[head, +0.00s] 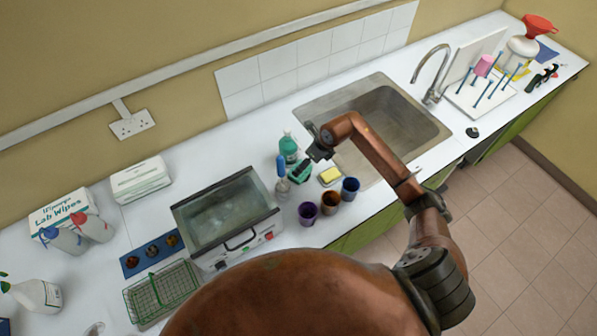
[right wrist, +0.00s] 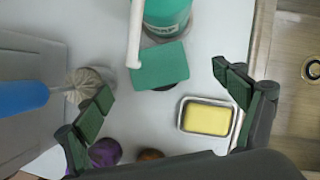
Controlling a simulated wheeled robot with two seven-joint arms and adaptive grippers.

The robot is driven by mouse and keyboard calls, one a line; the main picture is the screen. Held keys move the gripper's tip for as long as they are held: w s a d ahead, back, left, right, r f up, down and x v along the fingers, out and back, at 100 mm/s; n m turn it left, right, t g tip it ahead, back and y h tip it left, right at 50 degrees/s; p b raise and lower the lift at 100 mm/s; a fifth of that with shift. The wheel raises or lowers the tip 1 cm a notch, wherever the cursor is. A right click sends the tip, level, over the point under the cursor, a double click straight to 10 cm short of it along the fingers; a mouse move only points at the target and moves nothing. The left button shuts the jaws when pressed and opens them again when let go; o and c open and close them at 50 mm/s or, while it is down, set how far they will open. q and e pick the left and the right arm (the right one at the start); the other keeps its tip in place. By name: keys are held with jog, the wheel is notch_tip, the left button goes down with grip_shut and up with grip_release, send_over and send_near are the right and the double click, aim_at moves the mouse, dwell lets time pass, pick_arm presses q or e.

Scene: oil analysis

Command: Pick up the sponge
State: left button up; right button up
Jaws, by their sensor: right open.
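A yellow sponge (head: 329,175) lies in a small dish on the white worktop, beside the sink. In the right wrist view the sponge (right wrist: 207,120) sits in its metal-rimmed dish, right of centre and close to the right finger. My right gripper (head: 298,171) is open and empty over the worktop, left of the sponge in the head view. In the right wrist view a flat green pad (right wrist: 160,66) lies between and beyond the open fingers of the gripper (right wrist: 160,82). My left gripper is not in view.
A green bottle (head: 288,147) and a blue-handled brush (head: 282,182) stand close to the right gripper. Purple (head: 308,212), brown (head: 331,201) and blue (head: 350,188) cups stand near the front edge. A water bath (head: 228,215) is to the left; the sink (head: 385,125) is to the right.

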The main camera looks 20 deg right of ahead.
jog(key=x, duration=0.2)
jog(key=shift+a+f+p, duration=0.2)
jog(key=shift+a+p, duration=0.05)
jog(key=shift+p, duration=0.15)
jog(key=p+x, duration=0.1)
jog(key=x, duration=0.2)
jog(key=shift+a+f, duration=0.15)
jog(key=shift+f, duration=0.1)
jog(key=shift+w+f, duration=0.2)
jog(key=shift+f, duration=0.3)
jog(key=shift+c, duration=0.6)
jog(key=c, duration=0.7)
jog(key=shift+r, duration=0.1)
jog(key=shift+c, duration=0.2)
